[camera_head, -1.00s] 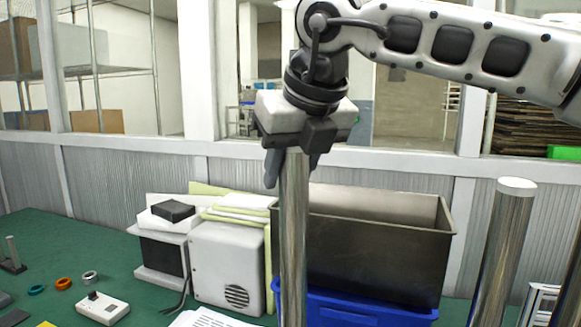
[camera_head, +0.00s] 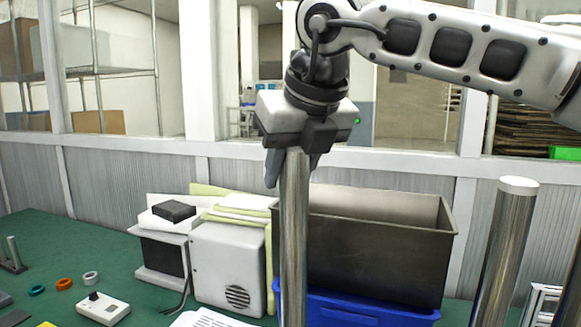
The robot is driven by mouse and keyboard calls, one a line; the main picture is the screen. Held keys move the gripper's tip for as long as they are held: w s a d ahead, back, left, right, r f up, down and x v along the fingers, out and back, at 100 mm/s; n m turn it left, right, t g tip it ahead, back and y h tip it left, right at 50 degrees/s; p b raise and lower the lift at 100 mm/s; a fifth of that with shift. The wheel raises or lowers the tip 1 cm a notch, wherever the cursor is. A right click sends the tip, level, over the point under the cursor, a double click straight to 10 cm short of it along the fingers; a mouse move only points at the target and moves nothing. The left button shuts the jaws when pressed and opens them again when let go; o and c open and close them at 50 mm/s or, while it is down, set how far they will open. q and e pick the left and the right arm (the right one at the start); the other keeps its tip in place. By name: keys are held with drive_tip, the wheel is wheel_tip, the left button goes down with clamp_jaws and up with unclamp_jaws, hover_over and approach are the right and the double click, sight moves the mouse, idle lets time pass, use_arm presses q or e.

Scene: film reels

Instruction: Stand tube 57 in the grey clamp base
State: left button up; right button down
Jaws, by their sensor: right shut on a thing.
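My right gripper (camera_head: 293,163) points down and is shut on the top end of a tall, shiny metal tube (camera_head: 294,235). The tube stands upright in the middle of the view, and its lower end runs out of the frame. No number shows on it. A second metal tube (camera_head: 506,240) with a pale flat top stands upright, leaning slightly, at the right; its foot is also out of frame. I cannot pick out the grey clamp base for certain. A dark stand with an upright post (camera_head: 13,253) is at the far left edge. My left gripper is not in view.
Behind the held tube are a grey metal bin (camera_head: 375,250) on a blue crate (camera_head: 350,308) and a white box with a round vent (camera_head: 228,266). A white switch box (camera_head: 103,308) and small coloured rings (camera_head: 64,284) lie on the green table (camera_head: 110,258) at left.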

drive_tip(key=shift+f+b, duration=0.4)
drive_tip(key=c, duration=1.2)
unclamp_jaws()
drive_tip(key=shift+c, duration=0.2)
drive_tip(key=shift+f, duration=0.1)
drive_tip(key=shift+p+v, duration=0.55)
drive_tip(key=shift+v, duration=1.5)
wheel_tip(320, 180, up, 6)
drive_tip(key=p, duration=0.1)
hover_over(297, 150)
drive_tip(key=s+d, duration=0.2)
drive_tip(key=shift+a, duration=0.1)
